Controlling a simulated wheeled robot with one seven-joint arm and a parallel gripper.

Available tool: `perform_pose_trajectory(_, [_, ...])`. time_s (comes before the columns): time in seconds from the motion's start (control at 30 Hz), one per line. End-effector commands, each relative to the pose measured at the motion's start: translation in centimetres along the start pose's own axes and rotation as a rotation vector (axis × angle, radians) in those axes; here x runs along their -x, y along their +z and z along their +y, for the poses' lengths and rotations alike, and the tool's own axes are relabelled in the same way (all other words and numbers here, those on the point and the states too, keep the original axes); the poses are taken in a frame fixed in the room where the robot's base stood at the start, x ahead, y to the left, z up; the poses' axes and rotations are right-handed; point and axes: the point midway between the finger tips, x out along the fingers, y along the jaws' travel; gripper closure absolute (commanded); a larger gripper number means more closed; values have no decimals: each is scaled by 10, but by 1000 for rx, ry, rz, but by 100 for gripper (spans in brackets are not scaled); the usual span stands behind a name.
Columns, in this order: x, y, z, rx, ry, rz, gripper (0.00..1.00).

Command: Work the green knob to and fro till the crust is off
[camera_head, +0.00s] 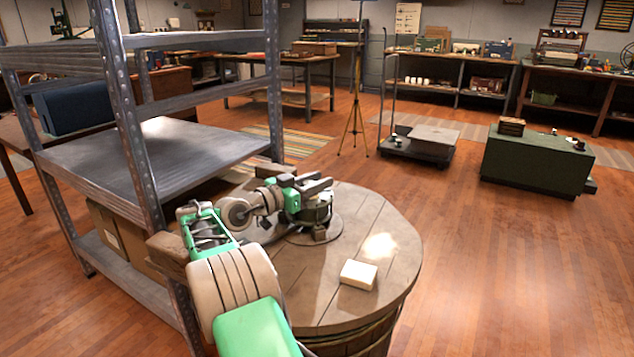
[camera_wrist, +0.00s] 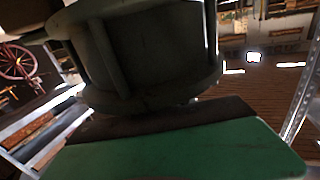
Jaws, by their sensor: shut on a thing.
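The knob (camera_head: 317,210) is a dark grey-green, ribbed round piece. It stands upright on a round flat plate (camera_head: 332,229) on top of a wooden barrel (camera_head: 390,235). My gripper (camera_head: 311,199) reaches it from the left and is shut on it, with dark fingers at its sides. In the wrist view, the knob (camera_wrist: 150,50) fills the upper middle, close to the camera, with a wider rim at its lower part. A green part with a dark brown edge lies below it there. I cannot make out any crust; the gripper hides part of the knob.
A pale block (camera_head: 358,275) lies on the barrel top, right of the plate. A metal shelf rack (camera_head: 165,150) stands close at the left, its post near my arm. The floor right of the barrel is clear up to a green chest (camera_head: 530,165).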

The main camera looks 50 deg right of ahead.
Motion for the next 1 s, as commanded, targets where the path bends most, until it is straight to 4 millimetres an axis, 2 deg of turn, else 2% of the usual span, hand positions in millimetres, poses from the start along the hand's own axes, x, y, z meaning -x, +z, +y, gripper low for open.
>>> perform_pose_trajectory(0.27, [0,0,0,1,-1,0,100])
perform_pose_trajectory(0.3, [-1,0,0,1,-1,0,66])
perform_pose_trajectory(0.53, [0,0,0,1,-1,0,48])
perform_pose_trajectory(1.0, [0,-1,0,-1,-19,0,46])
